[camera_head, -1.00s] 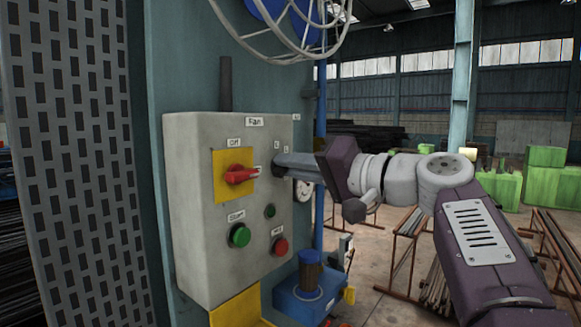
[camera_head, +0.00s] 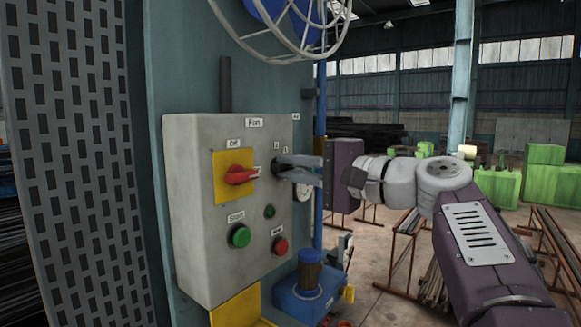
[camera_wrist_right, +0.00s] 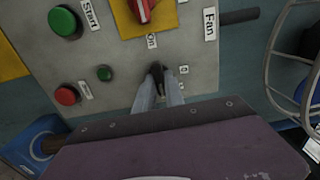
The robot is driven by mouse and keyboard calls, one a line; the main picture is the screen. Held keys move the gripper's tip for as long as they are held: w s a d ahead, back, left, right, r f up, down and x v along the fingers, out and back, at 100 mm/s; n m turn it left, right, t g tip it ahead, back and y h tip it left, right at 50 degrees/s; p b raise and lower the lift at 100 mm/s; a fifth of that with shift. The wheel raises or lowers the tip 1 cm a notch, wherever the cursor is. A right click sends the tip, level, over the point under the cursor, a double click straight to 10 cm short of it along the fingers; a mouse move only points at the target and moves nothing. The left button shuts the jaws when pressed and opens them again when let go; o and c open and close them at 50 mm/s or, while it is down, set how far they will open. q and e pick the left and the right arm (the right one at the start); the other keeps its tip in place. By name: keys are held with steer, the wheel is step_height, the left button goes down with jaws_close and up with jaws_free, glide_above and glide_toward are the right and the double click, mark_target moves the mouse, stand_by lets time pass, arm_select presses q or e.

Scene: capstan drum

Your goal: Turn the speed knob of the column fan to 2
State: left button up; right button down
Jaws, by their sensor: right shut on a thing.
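The grey fan control box (camera_head: 190,215), labelled Fan, is fixed to the teal column. On its right part is a small dark speed knob, with small number labels beside it that I cannot read. In the right wrist view the dark knob (camera_wrist_right: 156,70) shows between the fingertips. My right gripper (camera_head: 279,164) reaches in from the right, its fingers shut on the knob; they also show in the right wrist view (camera_wrist_right: 158,80). The fingers hide most of the knob, so its pointer setting cannot be read. My left gripper is not in view.
The box also carries a red switch handle (camera_head: 240,175) on a yellow plate, a green Start button (camera_head: 239,236) and a red button (camera_head: 280,246). A wire fan guard (camera_head: 290,45) hangs above. A blue motor unit (camera_head: 309,285) stands below right.

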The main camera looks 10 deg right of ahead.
stand_by(0.4)
steer(key=c, duration=1.4)
jaws_free()
steer(key=shift+c, duration=0.2)
steer(key=shift+d, duration=0.15)
steer(key=shift+s, duration=0.1)
steer(key=shift+s+d+f+b, duration=0.15)
steer(key=shift+s+d+b, duration=0.15)
steer(key=shift+b, duration=0.1)
steer(key=b+v, duration=0.2)
steer(key=v, duration=0.6)
